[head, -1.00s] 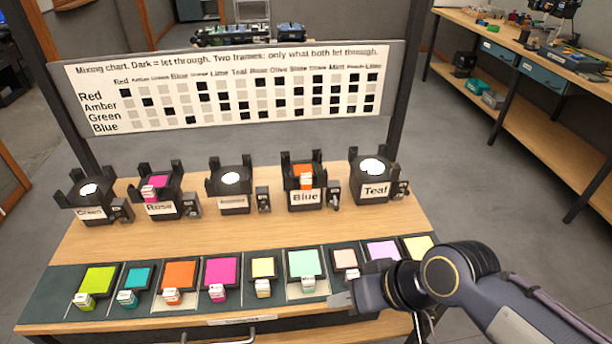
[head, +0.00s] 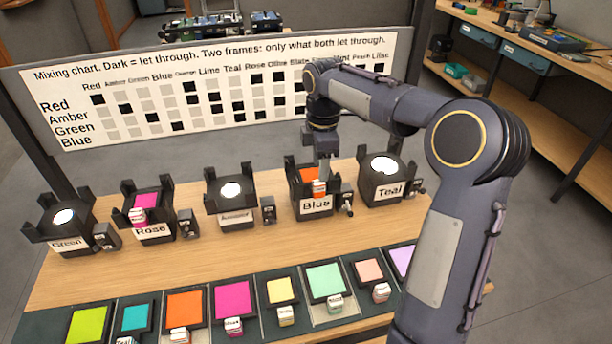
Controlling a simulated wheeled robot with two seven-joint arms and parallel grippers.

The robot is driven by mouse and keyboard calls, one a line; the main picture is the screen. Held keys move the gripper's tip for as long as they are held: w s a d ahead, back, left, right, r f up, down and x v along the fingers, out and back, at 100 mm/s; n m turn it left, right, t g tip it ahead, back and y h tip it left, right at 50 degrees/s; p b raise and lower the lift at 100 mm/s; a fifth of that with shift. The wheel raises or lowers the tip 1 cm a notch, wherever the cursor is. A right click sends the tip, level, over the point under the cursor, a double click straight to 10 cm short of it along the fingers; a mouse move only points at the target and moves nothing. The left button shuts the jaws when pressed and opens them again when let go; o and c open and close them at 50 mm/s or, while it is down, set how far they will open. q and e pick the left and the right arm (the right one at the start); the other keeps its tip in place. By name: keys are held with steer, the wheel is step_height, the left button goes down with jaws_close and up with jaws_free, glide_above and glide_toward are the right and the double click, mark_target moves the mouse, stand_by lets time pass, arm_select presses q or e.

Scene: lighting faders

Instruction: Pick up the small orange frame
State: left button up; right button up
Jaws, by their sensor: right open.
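An orange frame (head: 308,175) with a small white and red tag sits in the black holder labelled Blue (head: 316,205). A second orange frame (head: 184,304) lies in the front tray row and looks larger. My right gripper (head: 324,172) points down over the Blue holder, its open fingers at the tag of the orange frame there. The fingers partly hide that frame and tag, and I cannot tell whether they touch. My left gripper is not in view.
Holders labelled Green (head: 68,243), Rose (head: 150,230) and Teal (head: 388,190) stand in the same row, with a pink frame (head: 141,203) in Rose. Several coloured frames lie in the front tray (head: 57,318). The chart board (head: 60,75) stands behind. Bare wood lies between rows.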

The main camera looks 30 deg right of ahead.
mark_target(318, 182)
steer(key=shift+w+d+f+n, duration=0.1)
steer(key=shift+w+f+n, duration=0.25)
steer(key=shift+w, duration=0.2)
steer(key=shift+w+f, duration=0.1)
steer(key=shift+f, duration=0.3)
steer(key=f, duration=0.7)
steer(key=shift+w+d, duration=0.2)
jaws_close()
steer(key=shift+r, duration=0.15)
